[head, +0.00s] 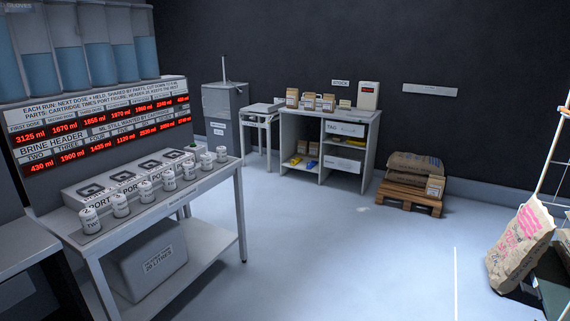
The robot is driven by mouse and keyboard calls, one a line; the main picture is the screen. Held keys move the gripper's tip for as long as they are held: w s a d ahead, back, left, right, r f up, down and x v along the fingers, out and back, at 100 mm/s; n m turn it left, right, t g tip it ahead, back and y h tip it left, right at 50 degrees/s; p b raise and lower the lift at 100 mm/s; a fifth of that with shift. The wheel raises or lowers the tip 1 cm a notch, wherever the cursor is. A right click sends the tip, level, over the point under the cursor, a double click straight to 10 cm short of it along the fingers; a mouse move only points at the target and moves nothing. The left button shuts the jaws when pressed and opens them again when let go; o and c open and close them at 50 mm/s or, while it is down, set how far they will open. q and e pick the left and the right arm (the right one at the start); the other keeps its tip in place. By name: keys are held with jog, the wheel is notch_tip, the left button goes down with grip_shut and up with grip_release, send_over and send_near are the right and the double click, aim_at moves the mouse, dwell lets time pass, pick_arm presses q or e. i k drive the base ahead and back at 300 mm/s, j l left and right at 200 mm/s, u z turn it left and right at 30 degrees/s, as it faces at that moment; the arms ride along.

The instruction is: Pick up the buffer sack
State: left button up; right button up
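A large tan paper sack (520,245) with pink print is at the right edge, tilted to the right beside a dark object. Brown sacks (413,167) are stacked on a wooden pallet (408,198) by the back wall, with a small pale label on the front. The print is too small to read, so I cannot tell which is the buffer sack. Neither of my grippers is in view.
A bench (213,182) with several white cartridges stands at the left, with a grey box (150,268) below. A shelf unit (373,143) and grey cabinet (225,110) stand at the back. Pale rails (552,150) rise at the right. The middle floor is clear.

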aim_at(328, 105)
jog(key=i+z, duration=0.4)
jog(key=i, duration=4.7)
jog(key=i+l+u, duration=0.15)
jog(key=i, duration=0.45)
jog(key=i+l, duration=0.1)
jog(key=i, duration=0.45)
jog(key=i+l+u, duration=0.15)
jog(key=i, duration=0.45)
